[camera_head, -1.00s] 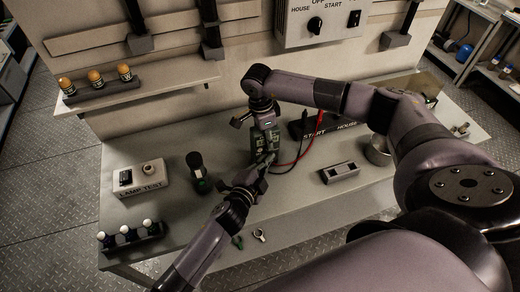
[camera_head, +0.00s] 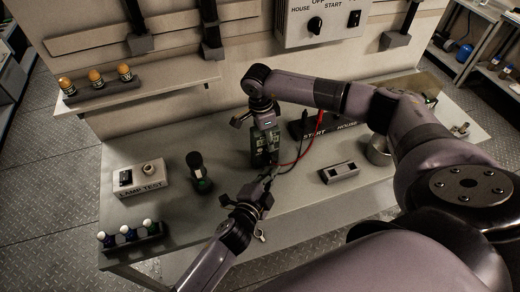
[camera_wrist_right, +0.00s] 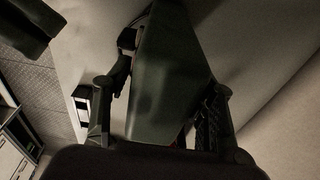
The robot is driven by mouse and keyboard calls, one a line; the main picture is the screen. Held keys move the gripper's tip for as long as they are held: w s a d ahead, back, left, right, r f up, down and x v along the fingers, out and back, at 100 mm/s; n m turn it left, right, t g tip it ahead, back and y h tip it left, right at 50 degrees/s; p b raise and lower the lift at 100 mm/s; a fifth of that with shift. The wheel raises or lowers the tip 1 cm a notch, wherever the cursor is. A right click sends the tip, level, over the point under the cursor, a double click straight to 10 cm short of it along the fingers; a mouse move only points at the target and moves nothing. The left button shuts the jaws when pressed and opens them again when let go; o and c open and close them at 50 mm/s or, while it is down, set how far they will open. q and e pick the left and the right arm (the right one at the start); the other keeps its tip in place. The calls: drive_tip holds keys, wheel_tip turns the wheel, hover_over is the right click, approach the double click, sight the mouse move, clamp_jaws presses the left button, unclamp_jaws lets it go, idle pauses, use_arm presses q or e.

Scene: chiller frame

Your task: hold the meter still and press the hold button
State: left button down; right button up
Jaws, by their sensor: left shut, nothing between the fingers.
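The meter (camera_head: 262,152) is a dark green box standing on the grey bench, with red and dark leads at its right side. My right gripper (camera_head: 262,118) comes down on it from above. In the right wrist view the meter (camera_wrist_right: 168,85) lies between the two fingers of my right gripper (camera_wrist_right: 160,105), which look closed against its sides. My left gripper (camera_head: 268,180) is shut and empty, just in front of the meter with a small gap. The hold button is too small to make out.
A lamp test box (camera_head: 140,180), a dark upright cylinder (camera_head: 198,172) and a rack of bottles (camera_head: 132,240) stand on the left of the bench. A grey slotted block (camera_head: 340,172) and a metal cup (camera_head: 379,150) are on the right. A START/HOUSE block stands behind the leads.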

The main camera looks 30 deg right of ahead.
drive_tip(key=shift+o, duration=0.7)
